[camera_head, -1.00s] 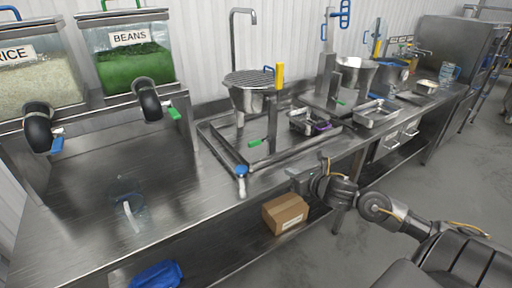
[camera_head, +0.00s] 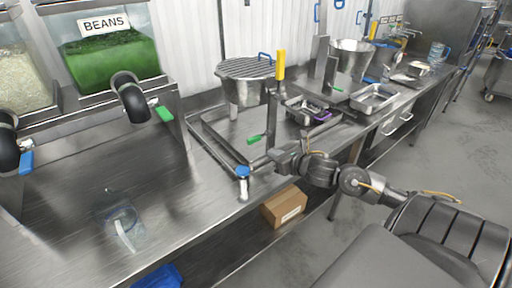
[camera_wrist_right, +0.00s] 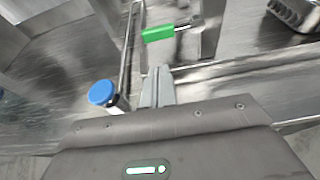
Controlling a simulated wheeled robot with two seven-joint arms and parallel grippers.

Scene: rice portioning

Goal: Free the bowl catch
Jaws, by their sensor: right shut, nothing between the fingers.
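A steel bowl (camera_head: 245,90) with a slatted grille stands in a railed steel frame (camera_head: 210,143) on the counter. A post with a yellow top (camera_head: 281,65) stands at its right. A green lever (camera_head: 255,139) sticks out low on this post; it shows large in the right wrist view (camera_wrist_right: 157,34). A blue knob (camera_head: 243,171) sits at the frame's front corner, also in the wrist view (camera_wrist_right: 102,92). I cannot tell which part is the catch. My right gripper (camera_head: 258,163) is shut and empty, just right of the blue knob and apart from the green lever. My left gripper is out of view.
A beans bin (camera_head: 105,50) with a black spout (camera_head: 131,97) stands at left. A clear container (camera_head: 122,228) is on the bare counter at front left. Steel trays (camera_head: 375,97) lie right of the post. A cardboard box (camera_head: 285,207) is on the lower shelf.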

